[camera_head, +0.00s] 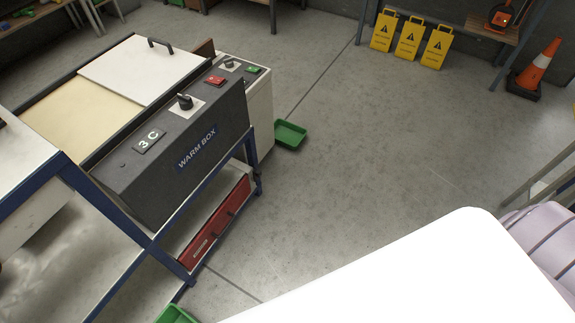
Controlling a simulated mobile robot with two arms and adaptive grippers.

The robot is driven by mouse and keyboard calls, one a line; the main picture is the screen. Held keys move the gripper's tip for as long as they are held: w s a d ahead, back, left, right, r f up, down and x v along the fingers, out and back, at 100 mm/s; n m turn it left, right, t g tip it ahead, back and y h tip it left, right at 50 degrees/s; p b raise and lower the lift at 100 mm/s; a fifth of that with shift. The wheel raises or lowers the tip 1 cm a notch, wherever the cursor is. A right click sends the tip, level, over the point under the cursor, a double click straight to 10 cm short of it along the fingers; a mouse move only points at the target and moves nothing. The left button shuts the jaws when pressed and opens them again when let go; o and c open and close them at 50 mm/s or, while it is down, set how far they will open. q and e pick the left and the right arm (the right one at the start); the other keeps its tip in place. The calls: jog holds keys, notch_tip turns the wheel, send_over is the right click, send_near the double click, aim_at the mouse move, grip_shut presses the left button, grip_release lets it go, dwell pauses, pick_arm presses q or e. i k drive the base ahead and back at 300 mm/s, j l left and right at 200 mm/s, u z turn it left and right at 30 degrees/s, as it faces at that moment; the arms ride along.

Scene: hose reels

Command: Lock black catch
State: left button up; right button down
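A dark grey box front labelled "WARM BOX" (200,147) stands at the left on a blue-framed stand. A black knob-like catch (185,101) sits on a pale plate on its top face; I cannot tell from here whether it is locked. A smaller dark knob (229,63) sits on a similar plate further back. A white sliding lid (125,70) with a black handle (160,45) partly covers the cream interior. Neither of my grippers shows in this view.
A red button (215,81) and a green button (253,69) are near the knobs. A red toolbox (215,222) lies on the lower shelf. A green tray (290,135), yellow signs (409,38) and an orange cone (539,68) stand on the floor. The central floor is clear.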

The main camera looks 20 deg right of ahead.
aim_at(257, 174)
jog(key=z, duration=0.45)
jog(key=u, duration=0.5)
jog(key=i+l+u, duration=0.15)
jog(key=l+u, duration=0.45)
jog(key=l, duration=0.15)
jog(key=i+l+u, duration=0.1)
jog(key=l+u, duration=0.2)
jog(key=l, duration=0.15)
jog(key=l+u, duration=0.15)
jog(key=l, duration=1.45)
jog(key=l+u, duration=0.15)
jog(key=l, duration=1.4)
